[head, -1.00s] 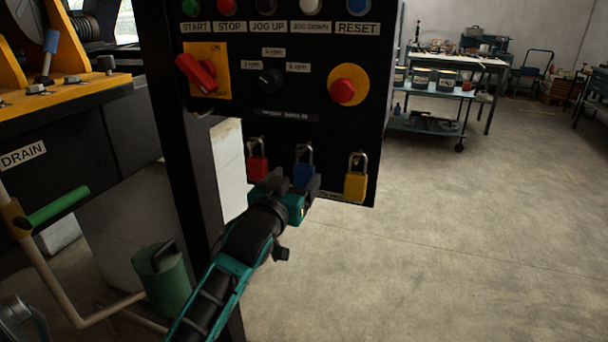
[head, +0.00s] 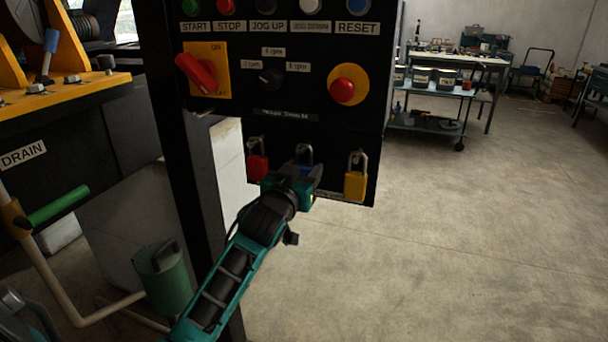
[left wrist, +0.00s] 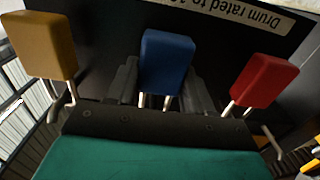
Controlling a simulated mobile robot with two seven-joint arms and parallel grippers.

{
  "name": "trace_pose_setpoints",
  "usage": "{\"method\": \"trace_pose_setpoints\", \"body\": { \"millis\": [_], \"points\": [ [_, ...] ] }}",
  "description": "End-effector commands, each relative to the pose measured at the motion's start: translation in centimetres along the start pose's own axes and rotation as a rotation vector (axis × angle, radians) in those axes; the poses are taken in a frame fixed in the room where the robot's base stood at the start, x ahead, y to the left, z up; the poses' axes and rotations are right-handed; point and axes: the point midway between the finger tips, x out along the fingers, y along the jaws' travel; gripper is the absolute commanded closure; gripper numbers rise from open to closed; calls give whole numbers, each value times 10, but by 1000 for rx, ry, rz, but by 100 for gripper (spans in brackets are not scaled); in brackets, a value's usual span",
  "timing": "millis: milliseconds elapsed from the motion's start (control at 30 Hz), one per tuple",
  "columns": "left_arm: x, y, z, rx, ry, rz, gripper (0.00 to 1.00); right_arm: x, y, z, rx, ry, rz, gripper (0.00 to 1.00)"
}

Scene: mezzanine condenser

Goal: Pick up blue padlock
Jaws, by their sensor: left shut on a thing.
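The blue padlock (head: 304,168) hangs at the lower edge of the black control panel, between the red padlock (head: 257,165) and the yellow padlock (head: 356,182). My left gripper (head: 303,175) is at it and hides most of its body in the head view. In the left wrist view the blue padlock (left wrist: 167,62) sits between the two dark fingers (left wrist: 160,85), which are shut on it. Its shackle still points toward the panel hooks. The red padlock (left wrist: 264,80) and yellow padlock (left wrist: 43,45) hang clear on either side. My right gripper is not in view.
The black panel (head: 215,125) carries buttons, a red rotary switch (head: 200,73) and a red emergency knob (head: 342,90) above the padlocks. A green-handled pipe (head: 58,206) and a green can (head: 165,279) stand left. Open floor (head: 430,240) lies right.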

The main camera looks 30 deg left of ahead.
Motion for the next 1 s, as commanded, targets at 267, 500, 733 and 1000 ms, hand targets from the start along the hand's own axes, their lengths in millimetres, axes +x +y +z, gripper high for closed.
{"method": "trace_pose_setpoints", "body": {
  "millis": [267, 500, 733, 1000],
  "points": [
    [0, 0, 0, 0, 1, 0, 83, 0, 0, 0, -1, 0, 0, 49],
    [0, 0, -3, 0, 2, 0, 83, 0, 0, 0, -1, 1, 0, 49],
    [-5, 0, -15, 0, 0, 0, 83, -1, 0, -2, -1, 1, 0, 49],
    [-53, 0, -14, -1, -1, 0, 83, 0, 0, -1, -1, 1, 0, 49]
  ]
}}
